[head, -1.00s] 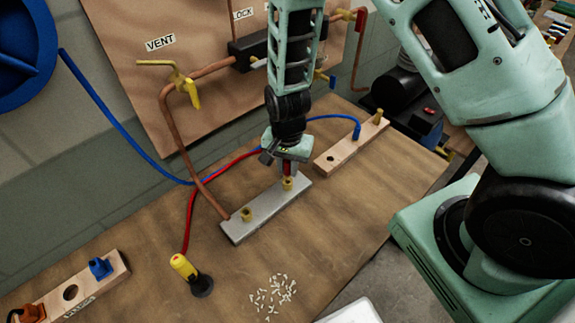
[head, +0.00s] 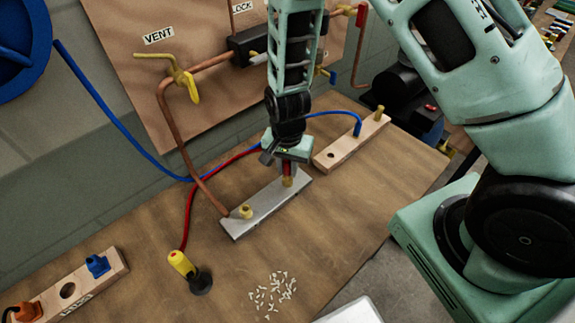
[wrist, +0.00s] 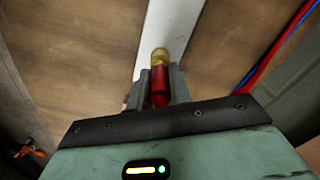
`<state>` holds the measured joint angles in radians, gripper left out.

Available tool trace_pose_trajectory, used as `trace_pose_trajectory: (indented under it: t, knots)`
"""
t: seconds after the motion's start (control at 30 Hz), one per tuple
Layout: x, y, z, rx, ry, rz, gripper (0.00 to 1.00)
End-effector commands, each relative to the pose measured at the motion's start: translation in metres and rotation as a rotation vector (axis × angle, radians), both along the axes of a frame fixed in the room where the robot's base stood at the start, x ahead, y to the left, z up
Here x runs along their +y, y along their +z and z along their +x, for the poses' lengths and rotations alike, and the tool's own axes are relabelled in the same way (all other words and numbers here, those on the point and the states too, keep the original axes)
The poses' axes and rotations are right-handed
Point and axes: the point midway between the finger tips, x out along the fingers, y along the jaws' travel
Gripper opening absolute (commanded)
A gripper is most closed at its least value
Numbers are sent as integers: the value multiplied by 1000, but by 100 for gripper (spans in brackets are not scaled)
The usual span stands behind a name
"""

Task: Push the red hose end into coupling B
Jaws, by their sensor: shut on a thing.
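My gripper (head: 288,174) is shut on the red hose end and points down over the right part of the metal coupling block (head: 262,212). In the wrist view the red hose end (wrist: 160,84) sits between the two grey fingers. Its tip meets the brass coupling (wrist: 160,57) on the block, in line with it; how deep it sits I cannot tell. A second brass coupling (head: 245,212) stands free on the left part of the block. No letter on either coupling is readable. The red hose (head: 189,215) runs from the left to behind my gripper.
A yellow-handled tool (head: 181,264) stands in a dark base at the front. Small white bits (head: 270,292) lie on the bench. A wooden block (head: 350,147) with a blue hose (head: 335,114) is behind right. A copper pipe (head: 178,140) comes down at left.

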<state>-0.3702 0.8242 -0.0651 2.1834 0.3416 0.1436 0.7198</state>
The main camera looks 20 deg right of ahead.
Motion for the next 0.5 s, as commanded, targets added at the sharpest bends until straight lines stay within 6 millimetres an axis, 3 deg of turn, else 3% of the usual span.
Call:
trace_pose_trajectory:
  t: [0.5]
  knots:
    - [0, -11, 0, 0, 0, 0, 0]
